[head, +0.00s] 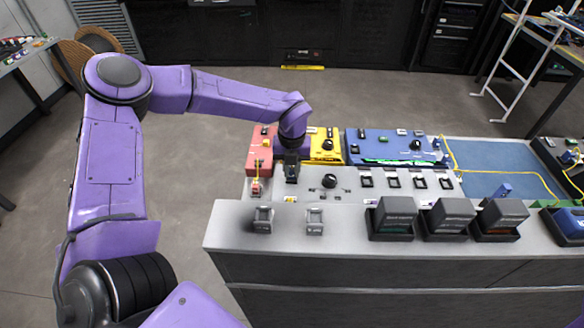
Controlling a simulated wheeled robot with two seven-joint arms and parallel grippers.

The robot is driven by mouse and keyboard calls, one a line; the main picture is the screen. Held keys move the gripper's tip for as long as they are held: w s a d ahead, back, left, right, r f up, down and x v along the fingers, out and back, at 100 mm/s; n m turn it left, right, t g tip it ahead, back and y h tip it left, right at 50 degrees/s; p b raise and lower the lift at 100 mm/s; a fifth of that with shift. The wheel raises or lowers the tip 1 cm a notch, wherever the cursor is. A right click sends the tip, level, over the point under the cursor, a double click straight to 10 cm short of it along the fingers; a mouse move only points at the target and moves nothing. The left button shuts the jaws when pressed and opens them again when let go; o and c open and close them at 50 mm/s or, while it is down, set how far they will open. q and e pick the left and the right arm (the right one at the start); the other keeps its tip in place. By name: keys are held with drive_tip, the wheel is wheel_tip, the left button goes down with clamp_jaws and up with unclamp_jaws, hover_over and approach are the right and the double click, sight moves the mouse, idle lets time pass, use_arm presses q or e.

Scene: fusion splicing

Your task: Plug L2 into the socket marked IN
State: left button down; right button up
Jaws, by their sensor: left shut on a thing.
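My left gripper (292,175) points down over the grey sloped panel (346,186), between the red box (259,147) and the yellow box (327,147). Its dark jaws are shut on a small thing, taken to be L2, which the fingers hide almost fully. I cannot tell whether it touches the panel. A small red plug-like piece (256,188) with a yellow lead sits just left of the gripper. Labels are too small to read, so I cannot tell which socket is marked IN. My right gripper is out of view.
A black knob (329,181) stands right of the gripper. Several black sockets line the panel beyond it. A blue box (390,146) and a blue mat (490,157) with a yellow cable lie further right. Dark grey bins (394,214) stand along the front.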

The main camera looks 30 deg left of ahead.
use_arm(q)
drive_tip(key=c, duration=0.9)
unclamp_jaws()
drive_tip(key=shift+c, duration=0.2)
drive_tip(key=shift+r, duration=0.1)
wheel_tip(320, 180, up, 10)
drive_tip(key=b, duration=0.2)
drive_tip(key=shift+r, duration=0.2)
